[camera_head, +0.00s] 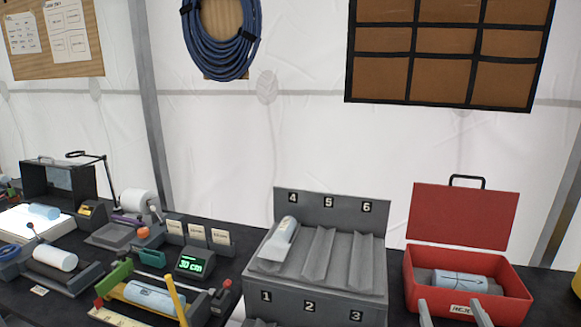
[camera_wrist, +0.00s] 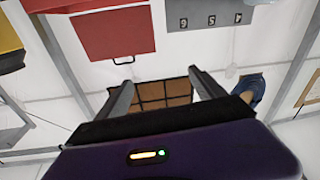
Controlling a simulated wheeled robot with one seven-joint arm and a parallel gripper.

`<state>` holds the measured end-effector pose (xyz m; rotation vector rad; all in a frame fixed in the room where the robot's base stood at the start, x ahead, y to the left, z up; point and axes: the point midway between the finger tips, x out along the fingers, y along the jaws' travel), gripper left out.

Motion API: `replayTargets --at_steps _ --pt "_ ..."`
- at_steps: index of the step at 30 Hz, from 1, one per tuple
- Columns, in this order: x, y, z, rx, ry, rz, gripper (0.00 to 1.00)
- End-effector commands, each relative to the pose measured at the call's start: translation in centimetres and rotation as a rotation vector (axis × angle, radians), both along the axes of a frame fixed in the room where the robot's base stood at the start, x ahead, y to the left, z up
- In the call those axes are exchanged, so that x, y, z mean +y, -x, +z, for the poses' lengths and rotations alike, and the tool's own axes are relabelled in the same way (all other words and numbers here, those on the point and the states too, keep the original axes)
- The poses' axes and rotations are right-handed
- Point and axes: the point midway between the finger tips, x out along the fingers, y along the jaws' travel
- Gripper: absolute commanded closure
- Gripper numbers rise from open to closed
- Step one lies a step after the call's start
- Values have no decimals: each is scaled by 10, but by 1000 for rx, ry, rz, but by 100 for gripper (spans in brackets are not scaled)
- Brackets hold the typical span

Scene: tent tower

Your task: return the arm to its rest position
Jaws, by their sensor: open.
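My gripper (camera_head: 452,311) shows at the bottom right of the head view, its two grey fingers apart with nothing between them. The fingertips appear in front of the red box (camera_head: 519,295), whose lid stands open. In the wrist view, my gripper (camera_wrist: 160,78) is also open and empty, with the wall rack behind its fingers. The rest of my arm is out of the head view.
A grey rack (camera_head: 330,283) with numbered slots stands left of the red box; one pale cylinder (camera_head: 281,240) lies in it. A grey-blue cylinder (camera_head: 460,283) lies in the red box. Several devices crowd the dark table's left side. Above is white tent wall.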

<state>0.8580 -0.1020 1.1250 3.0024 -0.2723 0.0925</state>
Motion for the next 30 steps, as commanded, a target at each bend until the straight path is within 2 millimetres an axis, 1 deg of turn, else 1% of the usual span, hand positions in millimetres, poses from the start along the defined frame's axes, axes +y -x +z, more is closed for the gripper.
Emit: replayTargets --at_steps 1,5,6,8,9,14,15,17,18,24,27,30 --pt "10 20 -15 -12 -38 -4 21" --pt "27 68 -34 -48 -113 -16 21" --pt "32 84 -39 -56 -132 -19 21" --pt "39 107 -46 -66 -156 -22 21" --pt "43 122 -51 -68 -170 -23 21" --pt "59 183 -66 -64 -208 -17 21" --pt "62 197 -70 -58 -214 -14 21" --pt "67 219 -74 -45 -218 -6 21" --pt "70 233 -77 -34 -219 0 21" --pt "84 301 -94 65 -194 46 21" --pt "89 331 -107 146 -172 74 21" --pt "93 357 -121 225 -159 105 21"
